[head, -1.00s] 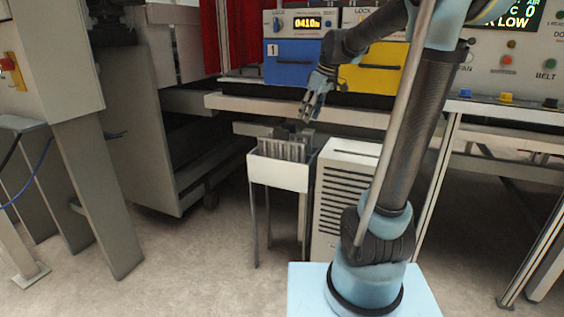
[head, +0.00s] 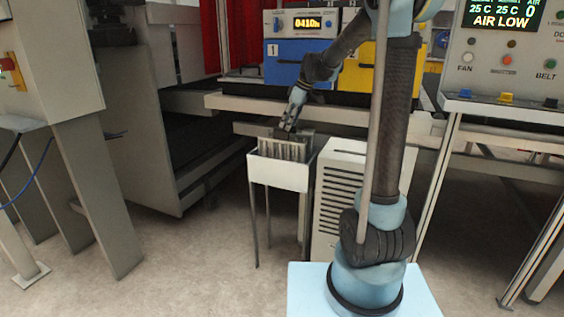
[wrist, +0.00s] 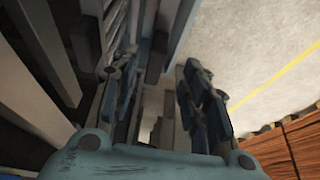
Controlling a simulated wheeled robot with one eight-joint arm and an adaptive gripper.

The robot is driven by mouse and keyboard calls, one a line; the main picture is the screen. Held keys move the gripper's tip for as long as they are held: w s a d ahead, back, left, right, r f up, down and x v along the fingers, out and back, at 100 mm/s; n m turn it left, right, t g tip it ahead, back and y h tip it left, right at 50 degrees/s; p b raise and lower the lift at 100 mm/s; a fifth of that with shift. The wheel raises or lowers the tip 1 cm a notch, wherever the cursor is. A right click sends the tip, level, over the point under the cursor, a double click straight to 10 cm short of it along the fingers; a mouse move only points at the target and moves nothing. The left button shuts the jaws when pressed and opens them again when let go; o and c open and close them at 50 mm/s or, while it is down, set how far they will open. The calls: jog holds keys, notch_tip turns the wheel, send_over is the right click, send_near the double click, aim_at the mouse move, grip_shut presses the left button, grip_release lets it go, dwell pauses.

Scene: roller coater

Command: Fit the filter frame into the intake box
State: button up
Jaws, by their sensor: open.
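Several grey upright filter frames (head: 283,149) stand side by side in a white rack (head: 278,174) on thin legs. The intake box is probably the pale louvred cabinet (head: 345,190) just right of the rack, with a dark slot in its top. My gripper (head: 287,128) points down at the top of the filter frames, at their back edge. In the wrist view my gripper (wrist: 158,95) has its fingers spread apart, with grey edges showing between and beyond them. I cannot tell whether the fingers touch a frame.
A grey rail (head: 330,112) of the machine runs close behind and above the rack. Blue (head: 292,70) and yellow units sit above it. A grey machine leg (head: 98,195) stands at left. A control panel (head: 500,65) is at right. The floor in front is clear.

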aim_at(280, 139)
jog(key=x, duration=0.3)
jog(key=shift+a+f, duration=0.1)
jog(key=shift+f, duration=0.15)
jog(key=shift+w+x, duration=0.1)
jog(key=shift+x, duration=1.2)
jog(key=shift+w+x, duration=0.15)
jog(key=shift+x, duration=1.15)
grip_shut()
